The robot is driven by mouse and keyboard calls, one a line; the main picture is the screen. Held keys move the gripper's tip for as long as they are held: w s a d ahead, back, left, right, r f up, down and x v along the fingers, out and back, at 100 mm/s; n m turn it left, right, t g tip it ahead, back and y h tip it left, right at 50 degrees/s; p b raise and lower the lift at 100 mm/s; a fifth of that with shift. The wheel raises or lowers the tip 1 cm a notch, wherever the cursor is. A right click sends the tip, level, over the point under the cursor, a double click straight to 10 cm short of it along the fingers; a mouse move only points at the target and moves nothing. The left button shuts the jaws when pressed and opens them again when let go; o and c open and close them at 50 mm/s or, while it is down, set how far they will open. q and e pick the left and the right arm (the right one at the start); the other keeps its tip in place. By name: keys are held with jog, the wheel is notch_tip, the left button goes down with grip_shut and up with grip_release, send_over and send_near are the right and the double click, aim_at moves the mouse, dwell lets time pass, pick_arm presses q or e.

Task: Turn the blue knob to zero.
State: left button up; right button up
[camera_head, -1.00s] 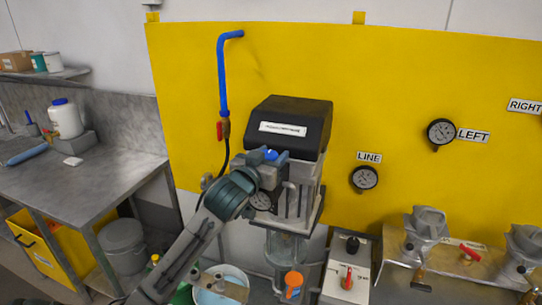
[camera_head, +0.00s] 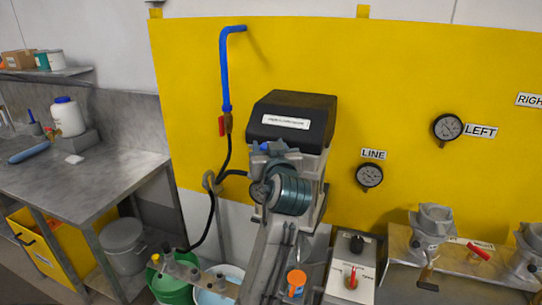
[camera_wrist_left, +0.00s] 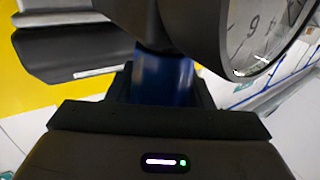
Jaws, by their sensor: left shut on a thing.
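The blue knob (camera_wrist_left: 165,78) shows in the left wrist view as a blue cylinder below a dark round body. My left gripper (camera_head: 268,150) is at the regulator under the black-topped unit (camera_head: 290,118), with its arm rising from below. In the left wrist view its jaws are shut around the blue knob, one on each side. A round gauge (camera_wrist_left: 265,35) with a white dial sits right beside the knob; only part of its dial shows, and its needle cannot be read. In the head view my wrist hides most of the regulator. My right gripper is not in view.
A yellow wall panel (camera_head: 400,80) carries a blue pipe (camera_head: 223,70) and the LINE gauge (camera_head: 369,176). A control box (camera_head: 350,265) with a red switch stands at lower right. Buckets, including a green one (camera_head: 172,288), stand below. A steel table (camera_head: 90,185) is at left.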

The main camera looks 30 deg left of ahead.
pick_arm(q)
jog(key=n+g+y+b, duration=0.1)
jog(key=n+g+b, duration=0.2)
jog(key=g+b, duration=0.1)
jog(key=s+n+g+y+b, duration=0.1)
jog(key=n+g+y+b, duration=0.1)
jog(key=n+g+b, duration=0.2)
jog(key=n+g+y+b, duration=0.2)
jog(key=n+g+b, duration=0.2)
jog(key=g+b, duration=0.2)
jog(key=shift+s+a+f+g, duration=0.1)
jog(key=shift+a+f+g, duration=0.05)
jog(key=shift+g, duration=0.4)
jog(key=shift+s+a+f+g, duration=0.1)
jog(key=shift+g, duration=0.45)
jog(key=shift+s+n+g+b, duration=0.1)
jog(key=shift+n+g+b, duration=0.65)
jog(key=shift+g, duration=0.25)
jog(key=shift+s+d+r+n+g+h+b, duration=0.1)
jog(key=shift+n+g+h+b, duration=0.3)
jog(key=shift+n+g, duration=0.25)
jog(key=shift+s+r+n+g+h+b, duration=0.1)
jog(key=shift+n+g+h+b, duration=0.25)
jog(key=shift+g, duration=0.5)
jog(key=shift+n+g, duration=0.25)
jog(key=shift+g, duration=0.05)
jog(key=o, duration=0.9)
jog(key=shift+o, duration=0.3)
